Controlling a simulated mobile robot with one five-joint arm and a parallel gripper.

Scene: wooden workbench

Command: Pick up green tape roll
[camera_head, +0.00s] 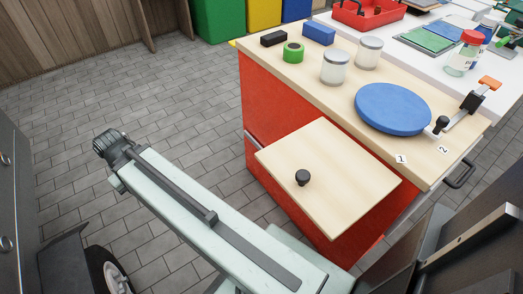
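The green tape roll (293,52) lies on the light wooden top of the red workbench (300,68), near its far left end. It looks like a short green ring with a dark centre. Dark and blue blocks are close around it, and nothing covers it. My pale arm reaches from the bottom up to the left, over the grey floor, and ends in a dark ribbed joint. It is well apart from the tape roll. No gripper fingers show.
A black block (273,38) and a blue block (318,33) flank the roll. Two lidded jars (334,68) (368,53) stand to its right. Further right are a blue disc (393,108) and a clamp (462,107). A lower wooden panel with a black knob (302,177) juts out in front.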

